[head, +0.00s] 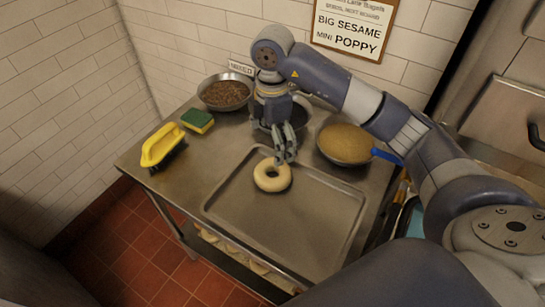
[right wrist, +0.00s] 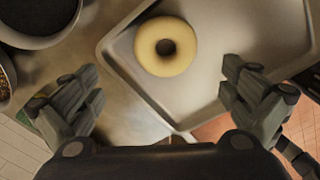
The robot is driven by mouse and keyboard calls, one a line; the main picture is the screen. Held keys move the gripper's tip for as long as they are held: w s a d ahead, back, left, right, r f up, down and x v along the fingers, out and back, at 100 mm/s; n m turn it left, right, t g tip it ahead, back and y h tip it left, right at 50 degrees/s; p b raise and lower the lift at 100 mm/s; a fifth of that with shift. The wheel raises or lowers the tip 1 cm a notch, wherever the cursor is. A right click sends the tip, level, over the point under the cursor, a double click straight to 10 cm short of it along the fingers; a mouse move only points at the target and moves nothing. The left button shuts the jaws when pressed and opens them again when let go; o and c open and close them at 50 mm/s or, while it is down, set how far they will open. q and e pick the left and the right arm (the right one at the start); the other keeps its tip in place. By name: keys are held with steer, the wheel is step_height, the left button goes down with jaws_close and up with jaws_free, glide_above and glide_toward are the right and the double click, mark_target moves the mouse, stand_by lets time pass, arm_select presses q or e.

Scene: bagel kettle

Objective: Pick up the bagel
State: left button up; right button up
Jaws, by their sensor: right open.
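A pale, ring-shaped bagel (head: 272,175) lies flat on the metal tray (head: 318,230), near the tray's far left corner. My right gripper (head: 286,155) points down at the far edge of the bagel in the head view, with its fingers partly in front of the tray's rim. In the right wrist view the bagel (right wrist: 165,46) shows whole, ahead of and between the two spread fingers of my right gripper (right wrist: 164,88). Nothing is between those fingers, and neither finger appears to touch the bagel. My left gripper is not in view.
A bowl of dark seeds (head: 226,93) stands at the back left, and a bowl of pale seeds (head: 345,143) right of the gripper. A sponge (head: 197,120) and a yellow brush (head: 162,146) lie on the left of the steel table (head: 215,155). The tray's front is clear.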

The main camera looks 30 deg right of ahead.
mark_target(273, 169)
steer(key=f, duration=0.2)
steer(key=s+f+p, duration=0.1)
steer(key=f, duration=0.1)
steer(key=shift+s+a+f, duration=0.15)
steer(key=shift+f, duration=0.05)
step_height(273, 169, down, 4)
steer(key=shift+f+p, duration=0.2)
steer(key=shift+p, duration=0.75)
steer(key=shift+f, duration=0.5)
steer(key=c, duration=0.9)
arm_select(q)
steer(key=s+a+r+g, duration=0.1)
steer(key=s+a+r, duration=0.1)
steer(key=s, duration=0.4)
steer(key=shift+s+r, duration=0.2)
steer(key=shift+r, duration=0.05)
arm_select(e)
steer(key=shift+c, duration=0.7)
